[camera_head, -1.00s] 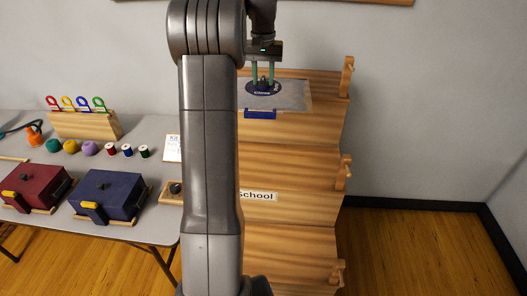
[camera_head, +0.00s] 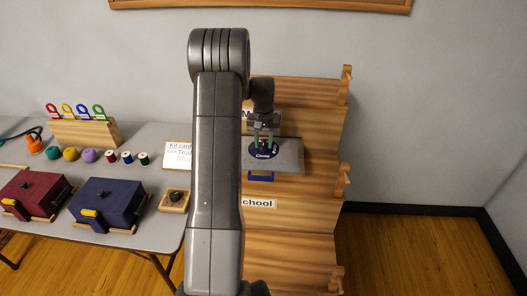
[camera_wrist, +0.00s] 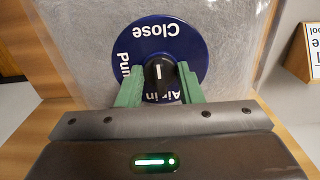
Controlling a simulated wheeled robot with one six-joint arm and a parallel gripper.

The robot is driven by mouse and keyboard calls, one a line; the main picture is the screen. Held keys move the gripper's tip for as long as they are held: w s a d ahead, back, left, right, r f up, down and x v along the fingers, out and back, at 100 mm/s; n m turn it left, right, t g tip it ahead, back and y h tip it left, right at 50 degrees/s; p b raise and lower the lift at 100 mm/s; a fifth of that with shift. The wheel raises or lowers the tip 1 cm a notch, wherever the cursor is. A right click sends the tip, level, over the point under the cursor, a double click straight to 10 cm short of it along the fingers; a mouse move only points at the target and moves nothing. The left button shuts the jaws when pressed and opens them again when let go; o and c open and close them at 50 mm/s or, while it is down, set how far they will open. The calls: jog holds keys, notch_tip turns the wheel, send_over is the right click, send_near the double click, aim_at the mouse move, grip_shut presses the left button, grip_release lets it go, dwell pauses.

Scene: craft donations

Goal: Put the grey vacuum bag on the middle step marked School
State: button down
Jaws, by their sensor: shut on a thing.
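The grey vacuum bag (camera_head: 289,155) is a flat sheet with a round blue valve dial and a blue strip at its front. In the wrist view, the bag (camera_wrist: 85,70) fills the top, and its dial reads Close, Pump and Air in. My gripper (camera_head: 264,142) is shut on the black knob of the dial; its green fingers (camera_wrist: 160,90) stand either side of it. The bag is in front of the top step's riser, over the middle step. The School label (camera_head: 259,203) is on the middle step's front. I cannot tell whether the bag touches the step.
Wooden posts (camera_head: 342,180) stand at the steps' right edge. The table at left holds a kit card (camera_head: 178,155), a red box (camera_head: 35,193), a navy box (camera_head: 108,202), spools (camera_head: 127,157) and a rack of coloured loops (camera_head: 85,130). The lower step is bare.

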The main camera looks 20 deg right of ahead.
aim_at(263, 152)
jog(key=shift+f+p, duration=0.3)
jog(key=shift+f, duration=2.3)
jog(key=shift+f, duration=0.25)
jog(key=c, duration=1)
grip_release()
jog(key=shift+r, duration=0.1)
notch_tip(263, 152, up, 12)
jog(key=shift+r+b, duration=0.15)
jog(key=shift+b, duration=0.5)
